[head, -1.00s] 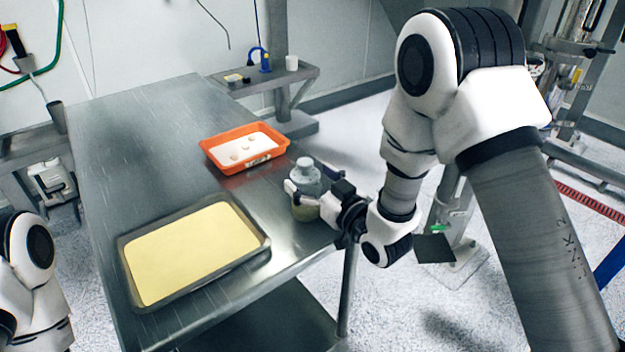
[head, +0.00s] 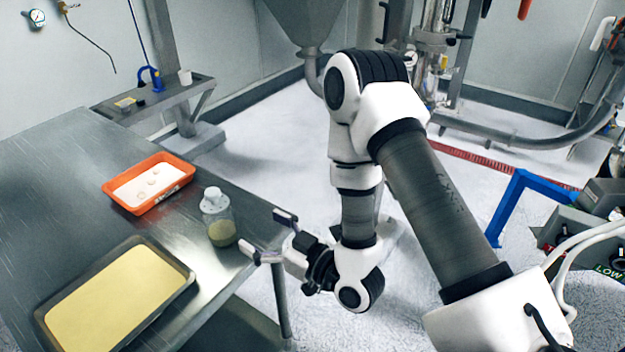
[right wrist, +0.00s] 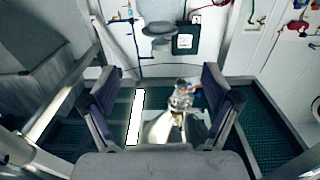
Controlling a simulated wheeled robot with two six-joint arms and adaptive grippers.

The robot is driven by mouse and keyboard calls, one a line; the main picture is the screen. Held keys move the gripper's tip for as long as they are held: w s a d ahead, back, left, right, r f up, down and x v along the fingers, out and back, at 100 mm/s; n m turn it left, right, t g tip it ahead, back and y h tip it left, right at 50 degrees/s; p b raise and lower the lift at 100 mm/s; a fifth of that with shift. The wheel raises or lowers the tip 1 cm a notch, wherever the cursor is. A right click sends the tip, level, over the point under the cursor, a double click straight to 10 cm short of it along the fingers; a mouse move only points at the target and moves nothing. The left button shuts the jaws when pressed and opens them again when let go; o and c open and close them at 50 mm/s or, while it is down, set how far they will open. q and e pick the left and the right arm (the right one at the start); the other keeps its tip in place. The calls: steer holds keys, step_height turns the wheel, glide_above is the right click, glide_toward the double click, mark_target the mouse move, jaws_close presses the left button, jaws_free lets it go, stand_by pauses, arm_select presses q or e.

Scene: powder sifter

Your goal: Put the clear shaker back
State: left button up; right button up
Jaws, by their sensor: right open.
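The clear shaker (head: 221,230) has a grey-white lid and pale powder in its lower part. It stands upright on the steel table (head: 60,190) near its right edge, right of the orange tray (head: 150,206). My right gripper (head: 266,232) is open and empty just right of the shaker, with its fingers spread and apart from it. The right wrist view shows both spread fingers (right wrist: 158,105) with no shaker between them. My left gripper is out of view.
A metal pan (head: 186,284) of yellow powder lies at the table's front left. The orange tray holds white powder with a few round lumps. A side shelf (head: 180,91) holds a blue tool and a white cup. Open floor lies right of the table.

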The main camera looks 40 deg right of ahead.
steer(key=s+f+m+g+h, duration=0.1)
steer(key=s+f+g, duration=0.25)
steer(key=f, duration=0.35)
steer(key=s+d+f+g+h, duration=0.1)
steer(key=s+f+g, duration=0.25)
steer(key=f, duration=0.35)
steer(key=s+f+m+g+h, duration=0.1)
steer(key=s+f+g+h, duration=0.2)
steer(key=f, duration=0.5)
steer(key=s+d+f+m+g, duration=0.1)
steer(key=s+f+g, duration=0.2)
steer(key=s, duration=0.4)
steer(key=s+d+f+m+g, duration=0.1)
steer(key=s+f+g, duration=0.2)
steer(key=s, duration=0.4)
steer(key=shift+d+g+h, duration=0.25)
steer(key=shift+g+h, duration=0.15)
steer(key=shift+g, duration=0.1)
